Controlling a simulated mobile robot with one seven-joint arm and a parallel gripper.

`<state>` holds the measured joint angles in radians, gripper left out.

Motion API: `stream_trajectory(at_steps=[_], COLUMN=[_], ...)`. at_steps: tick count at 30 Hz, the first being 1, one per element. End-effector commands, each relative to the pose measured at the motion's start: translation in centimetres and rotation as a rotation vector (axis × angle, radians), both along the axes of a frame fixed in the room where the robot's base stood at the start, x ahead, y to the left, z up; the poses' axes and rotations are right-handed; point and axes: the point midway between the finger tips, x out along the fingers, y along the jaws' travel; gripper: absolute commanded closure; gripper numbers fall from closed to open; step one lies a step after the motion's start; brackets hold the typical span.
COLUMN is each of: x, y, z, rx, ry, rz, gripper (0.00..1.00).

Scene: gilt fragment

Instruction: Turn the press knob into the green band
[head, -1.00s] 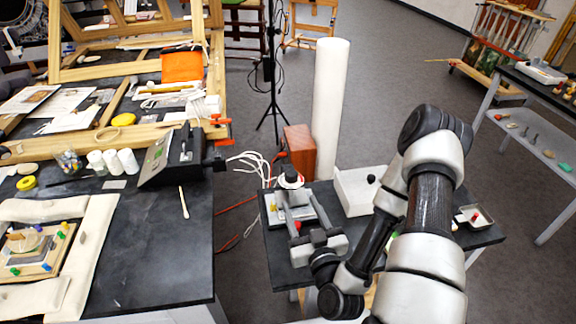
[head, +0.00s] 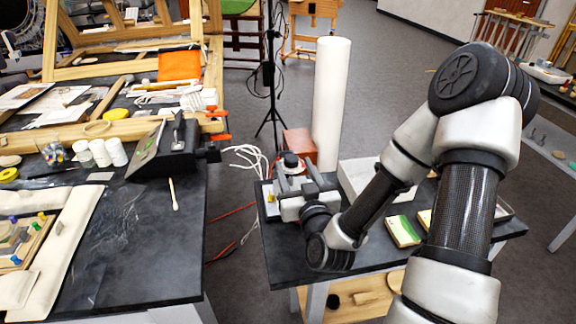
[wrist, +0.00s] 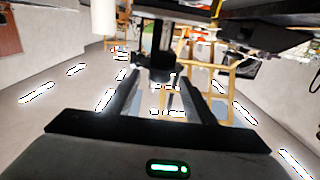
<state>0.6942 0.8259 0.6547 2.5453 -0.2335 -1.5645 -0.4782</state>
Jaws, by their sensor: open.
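The press knob (head: 290,161) looks like a dark round cap with a pale rim, on a small silver-grey press (head: 271,208) at the left of the right-hand dark table. My gripper (head: 295,172) is over the press, with its two fingers apart and pointing away from me, close to the knob. In the wrist view my gripper (wrist: 162,82) is open, and a dark upright part stands between or just beyond the fingertips. I cannot tell whether the fingers touch it. No green band can be made out; my gripper hides part of the press.
A tall white roll (head: 329,100) and a reddish-brown box (head: 299,143) stand just behind the press. A white box (head: 362,176) is to its right, and a green-and-white block (head: 404,231) lies nearer. A cluttered workbench (head: 150,255) stands left, across a gap with cables.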

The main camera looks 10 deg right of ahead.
Motion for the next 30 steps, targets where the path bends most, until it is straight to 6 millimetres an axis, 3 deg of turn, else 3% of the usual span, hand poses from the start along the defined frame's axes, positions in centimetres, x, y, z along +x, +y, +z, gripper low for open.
stream_trajectory(at_steps=[3,10,15,24,30], x=[2.9,6.6,7.8,8.1,8.0], y=[0.1,0.3,0.4,0.4,0.4], z=[0.2,0.3,0.2,0.2,0.2], rx=[0.002,0.004,0.002,0.002,0.002], ry=[-0.005,-0.002,0.0,-0.001,-0.001], rz=[-0.002,-0.002,-0.001,-0.001,-0.001], gripper=[0.5,0.5,0.5,0.5,0.82])
